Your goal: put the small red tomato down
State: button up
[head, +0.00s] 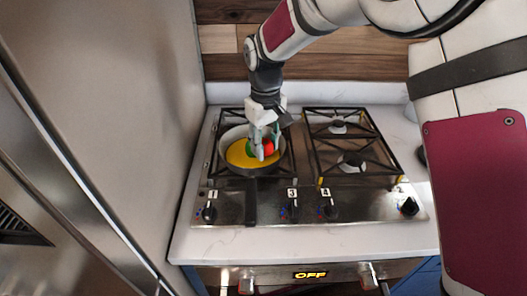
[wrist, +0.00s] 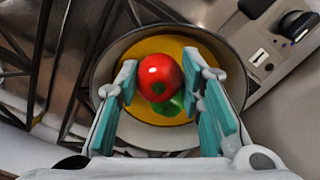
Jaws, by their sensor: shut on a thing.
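The small red tomato (wrist: 160,76) shows between my fingers in the wrist view, with a green part below it. In the head view the tomato (head: 268,147) is partly hidden by my fingers. My gripper (head: 263,150) is shut on the tomato, inside or just over a round pan; I cannot tell whether the tomato touches the pan's bottom. The fingers of my gripper (wrist: 164,88) have teal pads on both sides of the tomato. The pan (head: 224,158) has a grey rim and a yellow inside, and stands on the left burners.
The gas hob (head: 355,204) has black grates (head: 378,150) on the right with nothing on them. Knobs line its front. A tall metal fridge or cabinet front (head: 120,110) stands close on the left. White counter (head: 300,240) runs along the front edge.

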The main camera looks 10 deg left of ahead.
aim_at(263, 142)
jog(key=shift+w+a, duration=0.15)
jog(key=shift+a, duration=0.1)
jog(key=shift+w+a+f, duration=0.1)
jog(key=shift+a+f, duration=0.1)
jog(key=shift+f, duration=0.05)
jog(key=shift+f+p, duration=0.45)
jog(key=shift+f, duration=1.1)
jog(key=shift+f, duration=0.15)
jog(key=o, duration=1.1)
notch_tip(263, 142, up, 12)
jog(key=shift+r+b, duration=0.2)
jog(key=shift+b, duration=0.55)
